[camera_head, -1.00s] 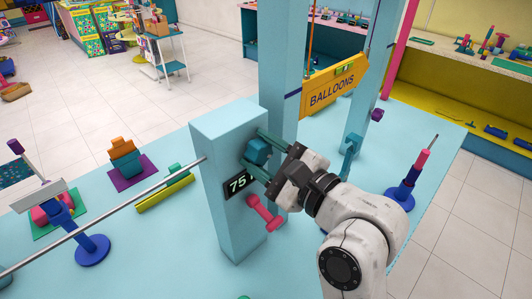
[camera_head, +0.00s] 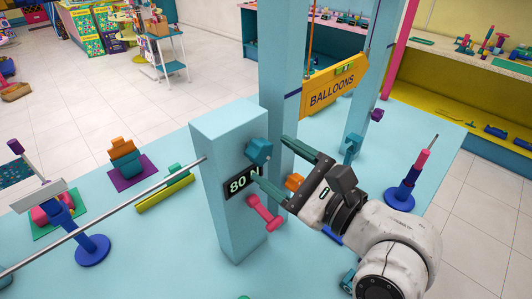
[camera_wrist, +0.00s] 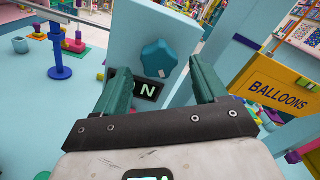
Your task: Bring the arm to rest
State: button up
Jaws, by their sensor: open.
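My gripper (camera_head: 275,163) is open and empty. Its two teal fingers point at the teal lobed knob (camera_head: 258,151) on the light blue post (camera_head: 225,170). The fingers stand apart from the knob, on its right side in the head view. In the wrist view, my gripper (camera_wrist: 158,70) has a finger on each side, and the knob (camera_wrist: 159,58) shows whole between them on the post's face. The display (camera_head: 241,183) under the knob reads 80 N. It is partly hidden by a finger in the wrist view.
A pink handle (camera_head: 264,213) sticks out low on the post. A metal rod (camera_head: 120,211) reaches the post from the left. The yellow BALLOONS sign (camera_head: 334,88) hangs behind. A stacked blue and pink stand (camera_head: 407,181) is right of my arm.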

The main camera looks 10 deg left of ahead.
jog(key=shift+v, duration=1.35)
